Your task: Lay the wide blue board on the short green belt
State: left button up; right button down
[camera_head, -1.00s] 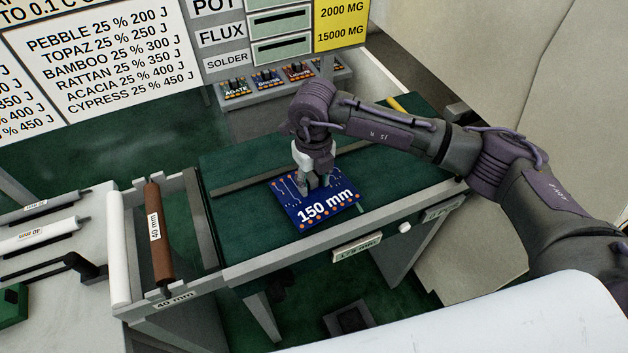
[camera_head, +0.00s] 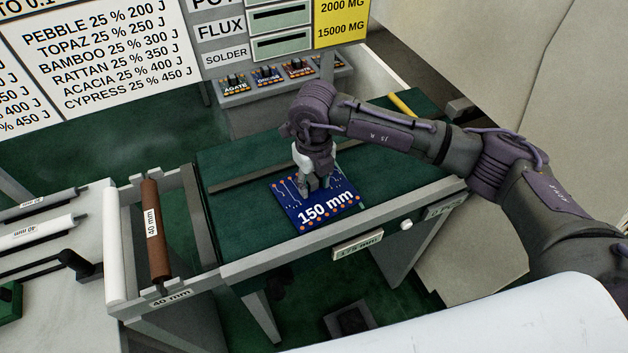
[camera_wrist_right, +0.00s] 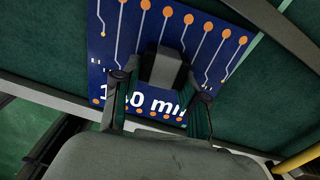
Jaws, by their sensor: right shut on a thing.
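The wide blue board (camera_head: 322,212), marked "150 mm" with orange dots, is at the short green belt (camera_head: 250,225), over its front part near the front rail. Whether it touches the belt I cannot tell. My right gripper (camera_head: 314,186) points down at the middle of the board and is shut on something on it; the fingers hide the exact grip. In the right wrist view the board (camera_wrist_right: 110,50) fills the middle, with the gripper fingers (camera_wrist_right: 160,105) in front of it. My left gripper is not in view.
A front rail (camera_head: 290,244) with a label plate (camera_head: 357,245) edges the belt. A brown 40 mm roller (camera_head: 155,230) and a white roller (camera_head: 114,245) stand at the left. A shelf of small labelled boards (camera_head: 285,80) is behind. A yellow rod (camera_head: 402,104) lies at the back right.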

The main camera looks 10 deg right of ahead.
aim_at(314, 182)
jog(key=shift+f, duration=0.25)
jog(key=c, duration=0.5)
grip_release()
jog(key=shift+c, duration=0.2)
notch_tip(314, 182, up, 12)
